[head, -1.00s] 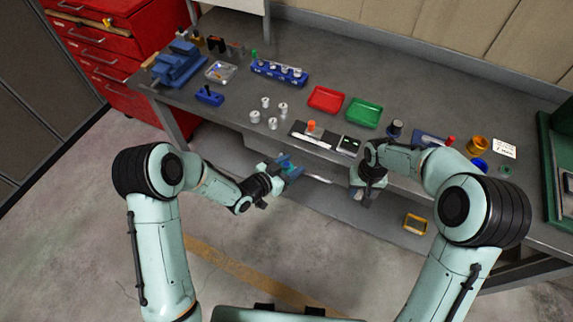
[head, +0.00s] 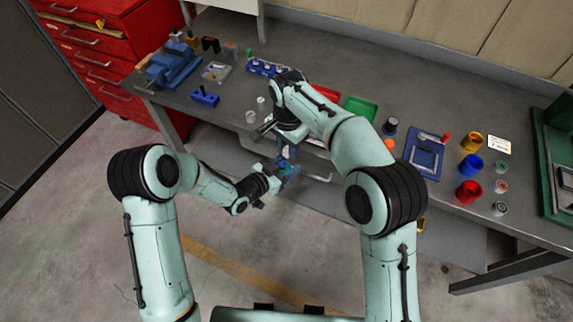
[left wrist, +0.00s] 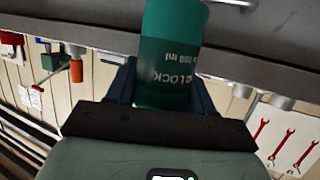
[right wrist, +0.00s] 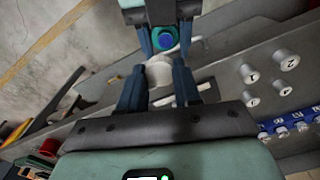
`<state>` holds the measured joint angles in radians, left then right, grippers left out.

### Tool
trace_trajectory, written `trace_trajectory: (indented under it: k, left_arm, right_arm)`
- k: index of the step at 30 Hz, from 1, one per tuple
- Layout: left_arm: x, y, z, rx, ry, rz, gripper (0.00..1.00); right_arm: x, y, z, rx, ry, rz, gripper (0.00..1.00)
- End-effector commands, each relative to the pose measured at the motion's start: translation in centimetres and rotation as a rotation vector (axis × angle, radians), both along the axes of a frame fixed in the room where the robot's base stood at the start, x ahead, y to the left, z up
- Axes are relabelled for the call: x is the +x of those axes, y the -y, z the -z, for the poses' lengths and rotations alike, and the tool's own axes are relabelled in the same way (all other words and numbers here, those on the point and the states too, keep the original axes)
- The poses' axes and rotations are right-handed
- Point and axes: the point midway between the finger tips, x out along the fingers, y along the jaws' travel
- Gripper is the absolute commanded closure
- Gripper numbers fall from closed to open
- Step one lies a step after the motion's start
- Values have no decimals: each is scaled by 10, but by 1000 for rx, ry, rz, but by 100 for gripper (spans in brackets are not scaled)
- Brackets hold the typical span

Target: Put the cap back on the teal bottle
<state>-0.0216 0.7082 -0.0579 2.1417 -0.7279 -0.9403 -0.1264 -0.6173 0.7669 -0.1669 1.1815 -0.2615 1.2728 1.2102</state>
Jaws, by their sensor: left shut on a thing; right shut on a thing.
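The teal bottle (left wrist: 172,60) is held between the fingers of my left gripper (left wrist: 160,85) in the left wrist view, with white print on its side. In the head view my left gripper (head: 284,172) is in front of the bench edge. My right gripper (right wrist: 160,85) is shut on a white round cap (right wrist: 159,72) in the right wrist view. The bottle's top (right wrist: 165,38) shows just beyond the cap, apart from it in the picture; the exact gap cannot be told. In the head view my right gripper (head: 284,145) is above the bottle, and the cap is hard to make out.
Numbered grey weights (right wrist: 280,87) stand on the bench near my right gripper. A blue rack (right wrist: 295,125) is beside them. A green tray (head: 360,108), a blue board (head: 422,158) and coloured cups (head: 471,164) are farther right. Free floor lies in front of the bench.

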Motion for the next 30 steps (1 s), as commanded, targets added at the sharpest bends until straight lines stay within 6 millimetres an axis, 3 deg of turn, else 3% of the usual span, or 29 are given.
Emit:
trace_trajectory:
  k: [5,16,30]
  left_arm:
    - [0,0,0,-1,1,0,100]
    - [0,0,0,-1,1,0,100]
    - [0,0,0,-1,1,0,100]
  right_arm:
    - [-3,-15,-9,1,-1,43,95]
    - [-3,-16,-9,1,-2,48,95]
    - [-3,-15,28,0,-3,48,95]
